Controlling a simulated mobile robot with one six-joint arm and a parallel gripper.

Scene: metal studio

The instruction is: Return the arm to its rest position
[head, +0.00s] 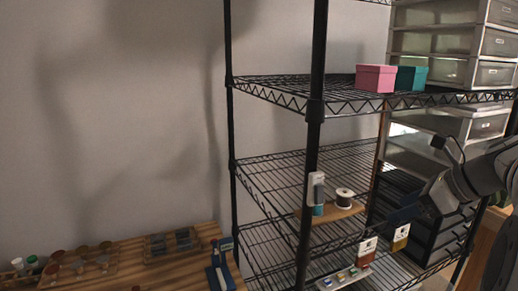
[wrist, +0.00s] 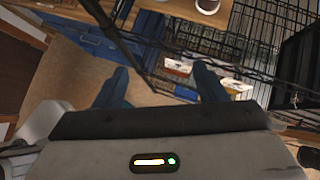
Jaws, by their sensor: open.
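My gripper (wrist: 161,80) shows in the wrist view with its two dark blue fingers spread wide apart. Nothing is held between them. Below and between the fingers are a tan floor area and the edge of a wire shelf. In the head view my grey arm (head: 468,183) reaches in from the right edge, in front of the right side of the black wire rack (head: 316,110). Its end points left, toward the lower shelves. The fingertips are hard to make out there against the dark drawers.
A pink box (head: 375,78) and a teal box (head: 411,78) stand on the upper shelf. A spool (head: 345,197) sits on a wooden board on the middle shelf. Clear drawers (head: 455,42) fill the right side. A wooden table (head: 130,265) with small items stands lower left.

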